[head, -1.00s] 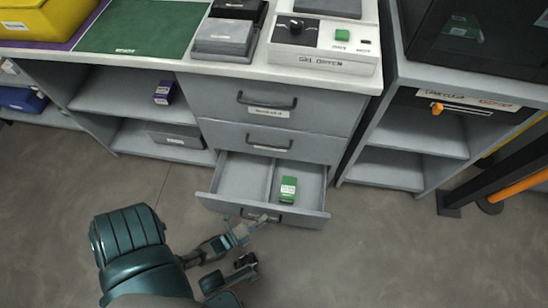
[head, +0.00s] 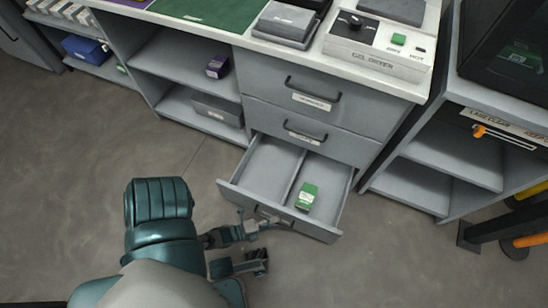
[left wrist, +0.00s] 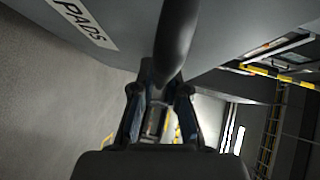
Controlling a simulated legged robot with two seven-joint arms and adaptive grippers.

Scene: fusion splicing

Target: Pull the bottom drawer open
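The bottom drawer (head: 322,228) of the grey cabinet stands out from the cabinet, its inside showing with a divider and a small green box (head: 306,196) in the right compartment. My left gripper (head: 270,222) is at the drawer's front, at its dark handle. In the left wrist view the handle (left wrist: 176,45) runs down between the two fingers, which appear shut on it. The fingertips' contact is partly hidden by the handle. My right gripper is not in view.
Two shut drawers with handles (head: 312,90) (head: 305,132) are above. A gel dryer (head: 378,45) stands on the counter. A black and orange barrier (head: 510,236) stands at right. The floor in front is clear.

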